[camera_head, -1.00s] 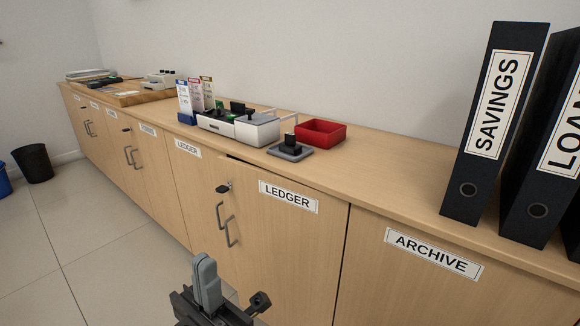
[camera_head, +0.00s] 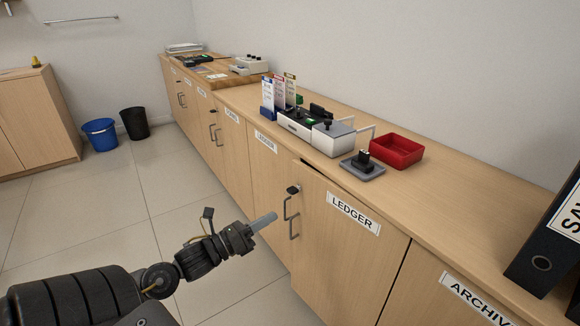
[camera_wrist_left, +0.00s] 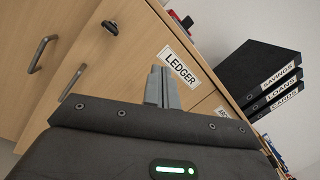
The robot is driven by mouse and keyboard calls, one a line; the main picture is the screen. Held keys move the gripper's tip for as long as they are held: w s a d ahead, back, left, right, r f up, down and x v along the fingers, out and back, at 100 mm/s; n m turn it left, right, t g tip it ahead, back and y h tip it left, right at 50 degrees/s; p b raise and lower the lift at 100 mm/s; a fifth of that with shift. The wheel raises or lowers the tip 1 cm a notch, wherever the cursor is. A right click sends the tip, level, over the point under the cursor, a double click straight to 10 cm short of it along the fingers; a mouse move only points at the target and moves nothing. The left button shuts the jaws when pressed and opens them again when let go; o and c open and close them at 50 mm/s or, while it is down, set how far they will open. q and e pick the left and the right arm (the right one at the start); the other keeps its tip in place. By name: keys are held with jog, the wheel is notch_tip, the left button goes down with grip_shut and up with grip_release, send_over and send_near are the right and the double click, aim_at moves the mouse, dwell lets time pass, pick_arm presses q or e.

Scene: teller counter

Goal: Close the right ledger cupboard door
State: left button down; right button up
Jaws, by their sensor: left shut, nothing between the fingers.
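The right ledger cupboard door (camera_head: 345,255) is a light wood panel with a LEDGER label and a grey bar handle (camera_head: 294,217). A thin dark gap shows at its top edge on the handle side, so it looks slightly ajar. In the left wrist view the door (camera_wrist_left: 140,60) fills the upper middle, with its label and handle. My left gripper (camera_head: 263,222) is shut and empty, in front of the door and left of its handle in the head view. My right gripper is out of view.
A black lock knob (camera_head: 293,189) juts out above the handle. The counter holds a red tray (camera_head: 397,151), a stamp on a pad (camera_head: 362,166) and black binders (camera_head: 550,245). The tiled floor (camera_head: 110,220) left of the cupboards is clear up to the bins (camera_head: 101,135).

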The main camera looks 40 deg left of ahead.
pick_arm(q)
jog(key=w+a+r+m+g+y+p, duration=0.1)
jog(key=w+a+m+y, duration=0.15)
jog(key=a+m, duration=0.35)
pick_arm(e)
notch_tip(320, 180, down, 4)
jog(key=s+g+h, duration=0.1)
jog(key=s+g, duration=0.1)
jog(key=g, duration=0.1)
pick_arm(q)
jog(key=b, duration=0.1)
send_near(298, 177)
jog(key=shift+n, duration=0.4)
jog(key=b+x, duration=0.1)
jog(key=x, duration=0.4)
jog(key=shift+w+d+r, duration=0.1)
jog(key=shift+w, duration=0.15)
jog(key=shift+w+d, duration=0.1)
jog(key=shift+w, duration=0.5)
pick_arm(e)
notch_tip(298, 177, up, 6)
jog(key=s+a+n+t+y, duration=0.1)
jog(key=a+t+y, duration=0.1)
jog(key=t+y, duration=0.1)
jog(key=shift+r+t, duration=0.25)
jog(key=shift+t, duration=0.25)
